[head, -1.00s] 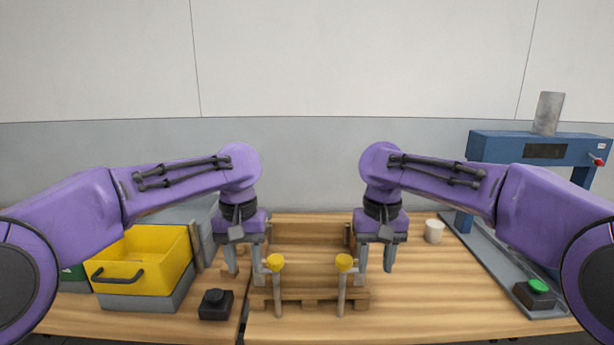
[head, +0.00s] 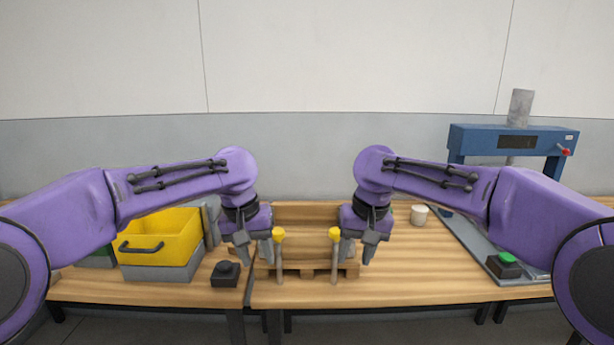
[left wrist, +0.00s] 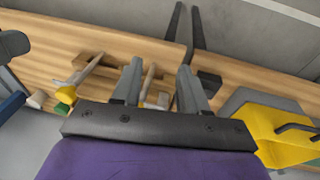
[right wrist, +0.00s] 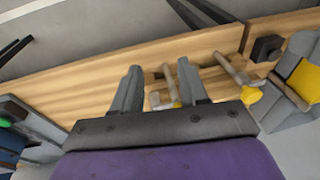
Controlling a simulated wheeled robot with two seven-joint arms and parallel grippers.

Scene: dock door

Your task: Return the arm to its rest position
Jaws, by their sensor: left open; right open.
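My left gripper (head: 257,258) hangs over the left part of the wooden pallet-like stand (head: 305,271), its fingers apart and empty. My right gripper (head: 355,250) hangs over the stand's right side, also open with nothing between its fingers. Both arms are bent in a near mirror pose. In the left wrist view the two grey fingers (left wrist: 160,85) are spread, with the bench below. In the right wrist view the fingers (right wrist: 160,87) are spread too.
A yellow bin (head: 180,235) sits on a grey base at left, beside a black button box (head: 225,273). At right are a white cup (head: 419,214), a green button (head: 507,258) and a blue press (head: 480,142). The bench's front edge and floor show below.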

